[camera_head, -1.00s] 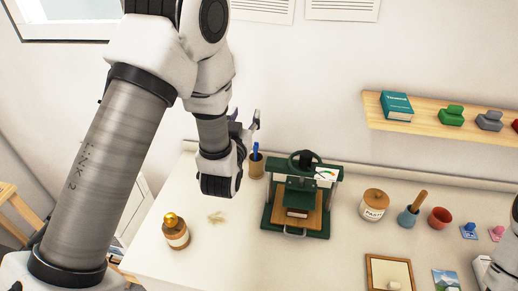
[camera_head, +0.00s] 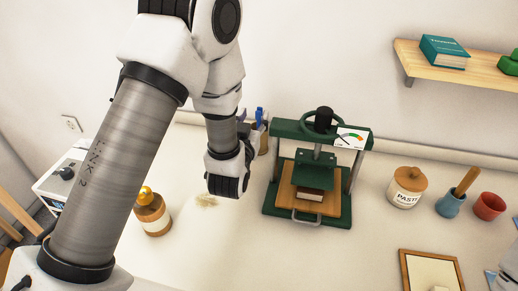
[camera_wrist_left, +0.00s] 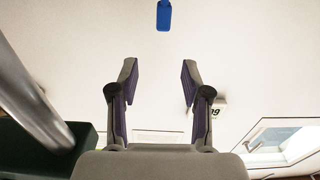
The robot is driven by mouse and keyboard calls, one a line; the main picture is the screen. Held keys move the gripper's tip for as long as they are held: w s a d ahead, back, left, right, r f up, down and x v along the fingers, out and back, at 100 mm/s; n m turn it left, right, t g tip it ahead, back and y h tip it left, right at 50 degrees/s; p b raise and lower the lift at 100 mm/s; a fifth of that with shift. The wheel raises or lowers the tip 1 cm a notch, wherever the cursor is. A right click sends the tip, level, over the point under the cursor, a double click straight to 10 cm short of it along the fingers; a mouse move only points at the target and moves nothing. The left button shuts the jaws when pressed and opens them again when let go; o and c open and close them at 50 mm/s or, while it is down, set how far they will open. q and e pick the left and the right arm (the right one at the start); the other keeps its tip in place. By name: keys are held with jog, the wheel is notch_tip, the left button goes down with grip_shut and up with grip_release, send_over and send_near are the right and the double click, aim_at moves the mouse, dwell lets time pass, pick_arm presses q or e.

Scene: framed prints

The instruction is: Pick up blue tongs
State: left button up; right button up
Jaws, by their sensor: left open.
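The blue tongs show as a narrow blue upright piece (camera_head: 260,114) standing in a brown cup (camera_head: 264,144) behind the green press, close to my left gripper (camera_head: 252,122). Most of their length is hidden by the cup and the gripper. In the left wrist view a blue end (camera_wrist_left: 163,15) shows at the top, beyond and between the fingertips and apart from them. The left gripper (camera_wrist_left: 158,78) is open there, with nothing between its purple-lined fingers. My right gripper is not in view.
A green press (camera_head: 318,165) stands just right of the left gripper. A bottle with a gold top (camera_head: 152,215) is at the left. A paste jar (camera_head: 406,188), a blue mortar (camera_head: 450,203) and a red pot (camera_head: 489,206) stand right. A shelf (camera_head: 490,70) is on the wall.

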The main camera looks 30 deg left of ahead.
aim_at(258, 113)
pick_arm(q)
jog(key=f, duration=0.3)
jog(key=shift+w+b, duration=0.25)
jog(key=shift+b, duration=0.1)
jog(key=p+x, duration=0.1)
jog(key=x, duration=0.2)
jog(key=p+x, duration=0.1)
jog(key=x, duration=0.3)
jog(key=shift+a+r+p, duration=0.2)
jog(key=shift+a+p, duration=0.05)
jog(key=shift+p, duration=0.05)
jog(key=shift+w+f, duration=0.15)
jog(key=shift+w, duration=0.05)
jog(key=shift+c, duration=1)
jog(key=shift+s, duration=0.1)
grip_shut()
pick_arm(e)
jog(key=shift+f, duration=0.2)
